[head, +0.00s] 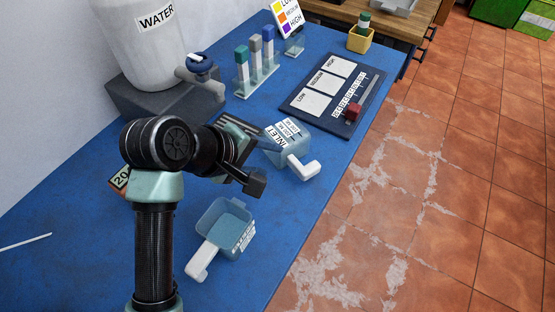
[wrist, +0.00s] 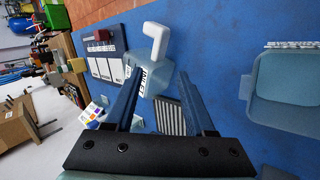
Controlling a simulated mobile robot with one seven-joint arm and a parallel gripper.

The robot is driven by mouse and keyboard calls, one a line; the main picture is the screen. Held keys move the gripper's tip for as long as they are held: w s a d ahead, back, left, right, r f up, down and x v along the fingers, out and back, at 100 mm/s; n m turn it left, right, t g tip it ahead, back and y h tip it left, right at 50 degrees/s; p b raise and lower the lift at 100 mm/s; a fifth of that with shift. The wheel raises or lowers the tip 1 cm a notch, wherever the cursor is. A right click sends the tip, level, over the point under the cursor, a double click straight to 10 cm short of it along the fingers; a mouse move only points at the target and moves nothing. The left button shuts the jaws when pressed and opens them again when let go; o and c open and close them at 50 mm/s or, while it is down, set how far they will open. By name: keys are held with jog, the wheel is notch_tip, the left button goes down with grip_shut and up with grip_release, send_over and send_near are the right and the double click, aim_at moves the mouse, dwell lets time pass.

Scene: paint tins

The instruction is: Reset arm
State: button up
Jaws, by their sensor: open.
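My gripper (wrist: 158,78) is open in the wrist view, its two dark blue fingers spread apart. The light blue cup labelled INLET (head: 287,135), with a white handle, stands on the blue table (head: 70,225). In the wrist view this cup (wrist: 147,78) shows between and beyond the fingertips; I cannot tell whether they touch it. In the head view my gripper (head: 262,135) is just left of the cup, partly hidden by my wrist. A second light blue cup (head: 232,226) with a white handle stands nearer, open side up, apart from my gripper.
A white WATER tank (head: 145,45) with a blue-topped tap stands on a grey base at the left. A rack (head: 256,77) holds three tubes. A dark board (head: 328,95) with LOW, MEDIUM, HIGH fields and a red block lies at the right edge. The table's near left is mostly clear.

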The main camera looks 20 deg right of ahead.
jog(key=shift+v, duration=0.85)
